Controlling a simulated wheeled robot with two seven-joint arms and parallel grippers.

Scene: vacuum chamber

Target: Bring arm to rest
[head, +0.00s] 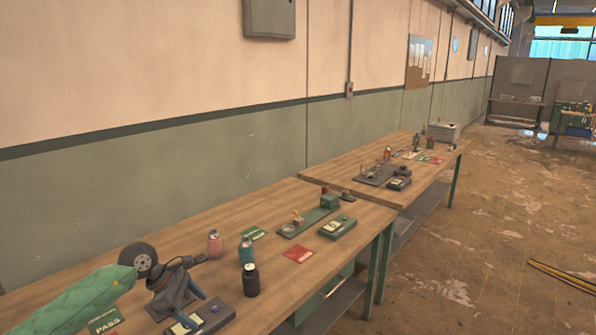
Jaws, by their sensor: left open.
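My left arm, in a green quilted cover, comes in at the lower left of the head view. My left gripper (188,305) appears as a dark grey body with blue finger parts, beyond the end of the sleeve. It is open, with nothing seen held in it. It shows over the near end of the workbench (205,281), in front of a dark handheld device (213,315). I cannot tell its height above the top. My right gripper is not in view.
A green PASS card (104,319) lies near the sleeve. A red card (298,254) and green device (337,227) lie farther along. Open floor (470,265) is at right.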

